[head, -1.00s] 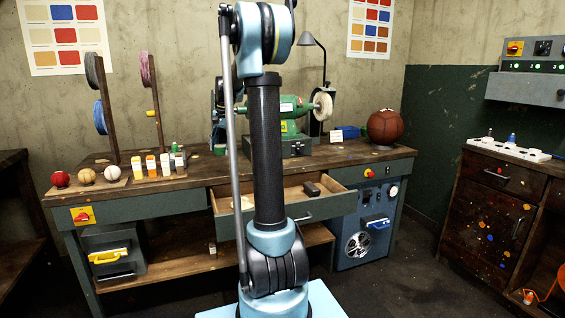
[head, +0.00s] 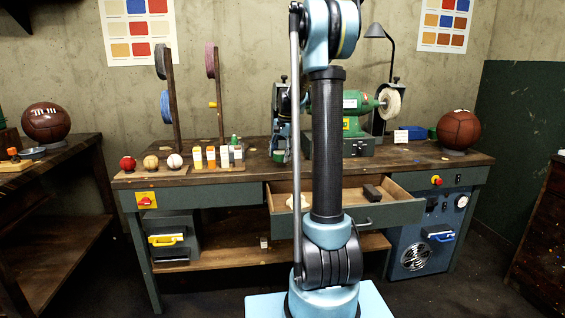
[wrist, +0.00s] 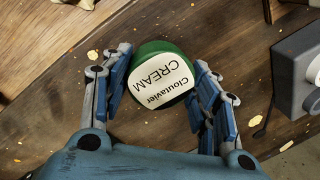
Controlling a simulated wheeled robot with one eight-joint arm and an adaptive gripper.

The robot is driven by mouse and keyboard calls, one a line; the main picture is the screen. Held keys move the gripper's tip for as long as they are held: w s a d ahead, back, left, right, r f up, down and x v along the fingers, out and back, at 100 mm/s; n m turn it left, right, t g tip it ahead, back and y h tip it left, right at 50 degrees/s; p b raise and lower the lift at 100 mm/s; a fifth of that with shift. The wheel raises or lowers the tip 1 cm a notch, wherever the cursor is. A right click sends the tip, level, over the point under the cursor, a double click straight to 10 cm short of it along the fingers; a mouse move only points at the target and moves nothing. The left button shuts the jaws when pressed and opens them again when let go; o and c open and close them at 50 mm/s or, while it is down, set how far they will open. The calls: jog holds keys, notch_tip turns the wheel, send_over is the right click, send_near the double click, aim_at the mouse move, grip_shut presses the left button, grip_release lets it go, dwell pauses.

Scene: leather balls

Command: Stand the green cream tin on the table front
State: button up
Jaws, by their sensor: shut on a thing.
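The green cream tin (wrist: 160,72) is between the fingers of my gripper (wrist: 158,98) in the wrist view. Its white label reads "Cloutavier CREAM", turned nearly upside down in the picture. My gripper is shut on the tin, with a blue-padded finger on each side. The workbench table (head: 225,173) lies below it, its wood top scattered with yellow flakes. I cannot tell whether the tin's base touches the wood.
An open drawer (head: 390,213) with a dark block juts from the bench front. Several bottles (head: 218,157) and three small balls (head: 151,162) stand on the left. The green polishing machine (head: 362,103) and a brown ball (head: 458,130) are to the right.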

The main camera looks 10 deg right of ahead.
aim_at(281, 159)
jog(key=shift+f, duration=1.6)
jog(key=o, duration=1.1)
